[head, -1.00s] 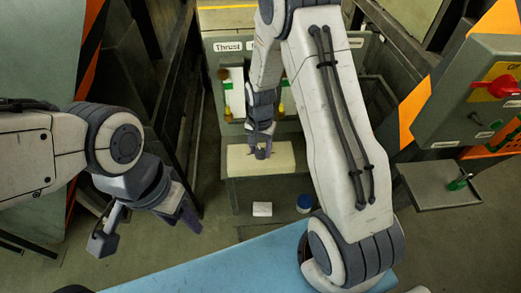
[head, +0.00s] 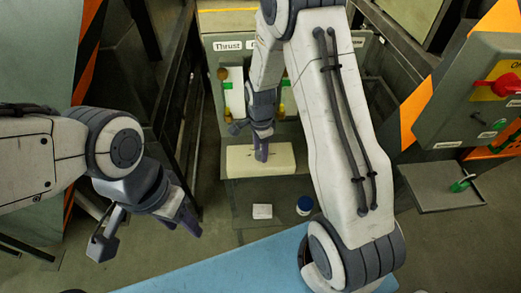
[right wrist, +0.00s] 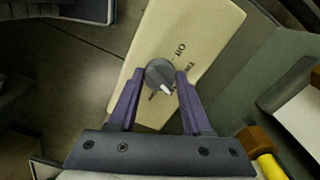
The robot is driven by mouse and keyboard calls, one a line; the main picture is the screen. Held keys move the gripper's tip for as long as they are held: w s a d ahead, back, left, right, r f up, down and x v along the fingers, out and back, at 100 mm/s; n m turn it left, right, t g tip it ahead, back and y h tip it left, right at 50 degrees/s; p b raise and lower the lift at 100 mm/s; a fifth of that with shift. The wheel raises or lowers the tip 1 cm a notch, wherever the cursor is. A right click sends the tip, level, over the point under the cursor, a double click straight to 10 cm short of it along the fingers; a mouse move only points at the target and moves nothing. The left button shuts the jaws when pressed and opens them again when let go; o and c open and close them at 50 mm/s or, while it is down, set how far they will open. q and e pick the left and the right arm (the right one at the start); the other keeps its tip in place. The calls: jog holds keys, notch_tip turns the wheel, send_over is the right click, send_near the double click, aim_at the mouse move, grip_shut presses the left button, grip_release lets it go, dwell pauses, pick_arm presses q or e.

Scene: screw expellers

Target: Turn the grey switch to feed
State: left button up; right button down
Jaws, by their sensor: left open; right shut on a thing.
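The grey switch (right wrist: 158,72) is a round knob with a white pointer mark, on a cream box (right wrist: 205,35). In the right wrist view its pointer faces down and slightly right. "Off" is printed beside it, with another word further right that I cannot read fully. My right gripper (right wrist: 160,76) is shut on the knob, one purple finger on each side. In the head view the right gripper (head: 262,158) points down at the cream box (head: 282,158), and its fingers hide the knob. My left gripper (head: 188,222) is open and empty, low at the left, away from the box.
Behind the box stands a panel labelled "Thrust" (head: 229,46). A white block (head: 262,211) and a blue-and-white jar (head: 304,205) are in front. At right is a control box with a red switch (head: 503,86), above a tray (head: 430,188). A blue surface (head: 220,268) is nearest.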

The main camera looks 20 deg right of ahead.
jog(key=shift+r, duration=0.1)
dwell(0.5)
jog(key=shift+c, duration=1.7)
grip_release()
notch_tip(320, 180, up, 9)
jog(key=shift+b, duration=1.05)
jog(key=shift+r, duration=0.7)
